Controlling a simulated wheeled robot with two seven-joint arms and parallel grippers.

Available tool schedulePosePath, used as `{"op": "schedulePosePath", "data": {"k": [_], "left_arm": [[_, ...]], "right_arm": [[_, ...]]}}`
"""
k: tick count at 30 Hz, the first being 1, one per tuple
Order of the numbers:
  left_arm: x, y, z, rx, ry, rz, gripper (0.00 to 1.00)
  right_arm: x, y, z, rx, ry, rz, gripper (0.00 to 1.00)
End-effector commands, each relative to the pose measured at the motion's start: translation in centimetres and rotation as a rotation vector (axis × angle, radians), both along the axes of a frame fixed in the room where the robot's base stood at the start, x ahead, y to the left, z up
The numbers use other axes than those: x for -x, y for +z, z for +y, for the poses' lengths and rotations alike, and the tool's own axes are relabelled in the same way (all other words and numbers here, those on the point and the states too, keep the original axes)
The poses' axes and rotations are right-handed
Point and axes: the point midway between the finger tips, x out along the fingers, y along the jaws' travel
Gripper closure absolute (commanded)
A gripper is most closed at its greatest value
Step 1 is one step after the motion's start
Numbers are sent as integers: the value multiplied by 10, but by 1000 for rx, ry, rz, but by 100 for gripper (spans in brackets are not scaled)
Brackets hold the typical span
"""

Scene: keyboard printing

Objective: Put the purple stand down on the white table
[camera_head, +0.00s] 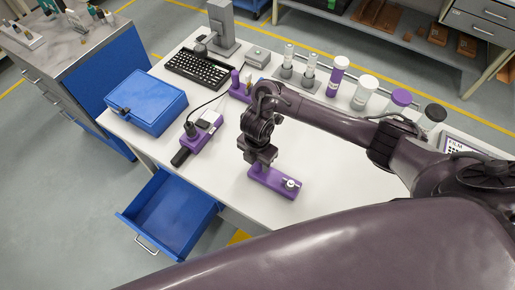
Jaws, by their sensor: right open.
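The purple stand (268,184) is a flat purple bar with a small white round part at its right end. It lies low at the white table's (350,183) front part, and it appears to rest on the tabletop. My right gripper (258,162) is directly above and behind the stand's left end, pointing down. The gripper is open; its fingertips are small and dark, so I cannot tell whether they touch the stand. My left gripper is not in view.
A purple device with a black end (200,137) and a blue box (147,103) are to the left. A keyboard (197,70), a monitor stand (222,28) and several capped bottles (338,77) line the back. A blue drawer (170,207) stands open below the table's front edge.

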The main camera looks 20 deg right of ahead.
Motion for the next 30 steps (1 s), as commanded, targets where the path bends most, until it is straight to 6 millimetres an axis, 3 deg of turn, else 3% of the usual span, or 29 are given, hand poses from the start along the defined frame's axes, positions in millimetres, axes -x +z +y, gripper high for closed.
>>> {"op": "schedulePosePath", "data": {"k": [1,5,12,18,30], "left_arm": [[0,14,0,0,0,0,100],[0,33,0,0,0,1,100],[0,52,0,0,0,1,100],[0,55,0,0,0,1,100],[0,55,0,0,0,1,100]], "right_arm": [[-2,18,-1,3,1,-4,51],[-2,48,-2,3,2,-6,51],[-1,92,-2,4,1,-4,51],[0,107,-1,2,0,0,51],[0,108,-1,2,-1,1,51]]}}
